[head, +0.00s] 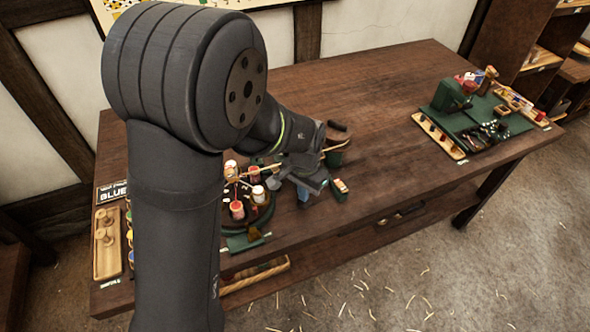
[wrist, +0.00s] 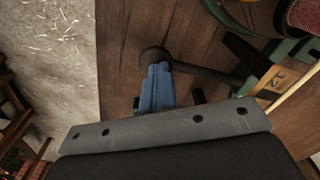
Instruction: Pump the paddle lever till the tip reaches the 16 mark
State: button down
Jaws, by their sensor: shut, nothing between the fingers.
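My gripper (wrist: 157,72) is shut and empty, its blue fingers together and pointing down over the bench. In the head view my gripper (head: 304,196) is near the bench's front edge, partly behind my own wrist. In the wrist view a dark lever (wrist: 205,73) with a rounded end runs from the fingertips right to a green stand. The fingertips overlap the rounded end; I cannot tell whether they touch it. This looks like the paddle lever. A pale wooden strip (wrist: 273,84) with dark marks is beside the stand. I cannot read a 16 mark or make out the tip.
A ring of small pots (head: 237,208) stands left of my gripper. A green board (head: 478,128) with tools is at the far right. The bench (head: 390,90) between is clear. A wooden tray (head: 107,243) sits at left.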

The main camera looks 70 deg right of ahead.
jog(key=shift+f, duration=0.3)
dwell(0.5)
jog(key=shift+w+d+r, duration=0.1)
jog(key=shift+r, duration=3.05)
jog(key=shift+f, duration=0.2)
jog(key=shift+f, duration=2.95)
jog(key=shift+r, duration=3.15)
